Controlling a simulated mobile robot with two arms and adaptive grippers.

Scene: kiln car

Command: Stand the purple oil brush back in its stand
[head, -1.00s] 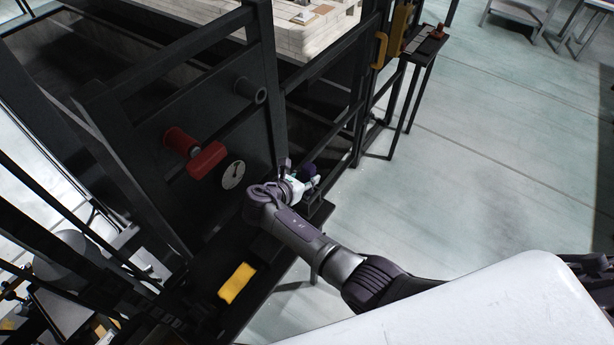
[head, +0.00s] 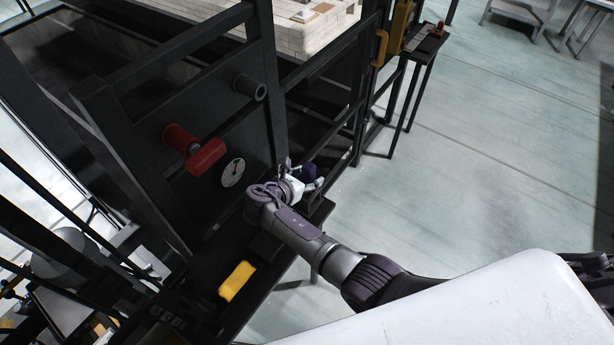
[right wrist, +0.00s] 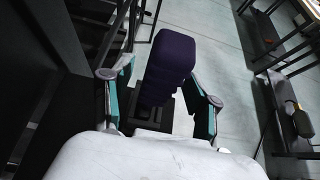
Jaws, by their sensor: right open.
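The purple oil brush (head: 308,172) is at the far end of the dark ledge beside the kiln frame. In the right wrist view its purple block (right wrist: 172,58) stands roughly upright, leaning slightly, between my right gripper's fingers. My right gripper (right wrist: 160,85) is open, with a gap showing on both sides of the brush; it also shows in the head view (head: 304,181). A dark stand (right wrist: 152,114) shows just below the brush. The brush's lower end is hidden, so I cannot tell how deep it sits. My left gripper is not in view.
The dark kiln panel with a red handle (head: 206,158) and a round gauge (head: 232,172) rises left of my right arm. A yellow block (head: 237,281) lies on the ledge nearer me. A narrow side table (head: 425,40) stands farther back. Open floor lies to the right.

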